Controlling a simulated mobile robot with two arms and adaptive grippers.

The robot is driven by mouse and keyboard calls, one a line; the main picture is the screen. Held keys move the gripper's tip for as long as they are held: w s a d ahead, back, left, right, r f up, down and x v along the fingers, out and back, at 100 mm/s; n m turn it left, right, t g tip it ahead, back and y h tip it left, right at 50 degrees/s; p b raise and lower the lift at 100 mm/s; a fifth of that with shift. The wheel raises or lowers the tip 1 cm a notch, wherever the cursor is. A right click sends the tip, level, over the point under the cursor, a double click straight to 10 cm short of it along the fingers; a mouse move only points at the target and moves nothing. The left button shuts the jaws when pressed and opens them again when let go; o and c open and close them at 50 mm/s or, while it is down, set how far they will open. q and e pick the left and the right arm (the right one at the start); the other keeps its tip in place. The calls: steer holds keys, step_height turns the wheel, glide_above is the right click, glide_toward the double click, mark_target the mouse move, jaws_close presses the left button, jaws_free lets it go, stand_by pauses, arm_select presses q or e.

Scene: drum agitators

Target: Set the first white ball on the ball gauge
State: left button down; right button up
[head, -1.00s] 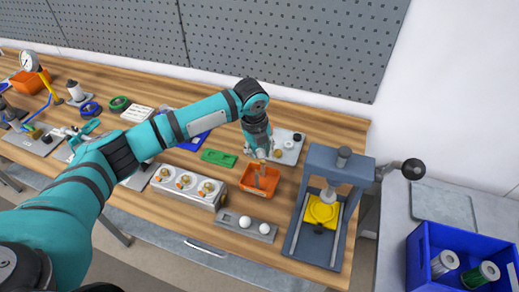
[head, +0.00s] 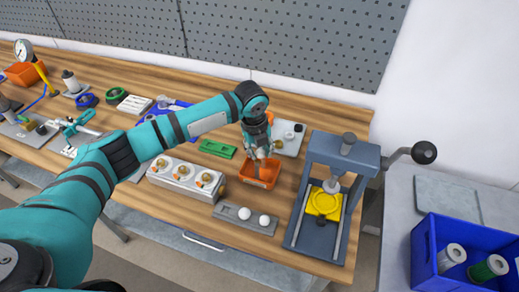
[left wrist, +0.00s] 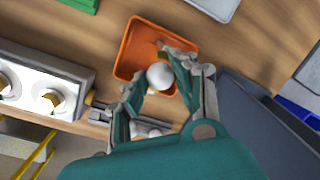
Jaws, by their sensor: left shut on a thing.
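My left gripper (head: 262,155) is over the orange tray (head: 246,181). In the left wrist view, its fingers (left wrist: 157,72) are shut on a white ball (left wrist: 160,77), with the orange tray (left wrist: 126,62) beneath. In the head view the held ball is mostly hidden by the fingers. A grey block (head: 229,211) at the front edge carries two more white balls, a left one (head: 244,213) and a right one (head: 264,220). I cannot tell whether this block is the ball gauge. My right gripper is not in view.
A grey press (head: 312,181) with a yellow plate (head: 324,203) stands to the right of the tray. A white fixture (head: 168,178) with several brass fittings is to the left. A green piece (head: 217,149) lies behind. A blue crate (head: 424,262) is at far right.

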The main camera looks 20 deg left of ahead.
arm_select(q)
steer(key=shift+f, duration=0.2)
stand_by(0.6)
steer(key=c, duration=0.9)
jaws_free()
steer(key=shift+c, duration=0.2)
steer(key=shift+r, duration=0.15)
step_height(320, 180, up, 12)
steer(key=s, duration=0.2)
steer(key=shift+a+f, duration=0.25)
steer(key=shift+f, duration=0.1)
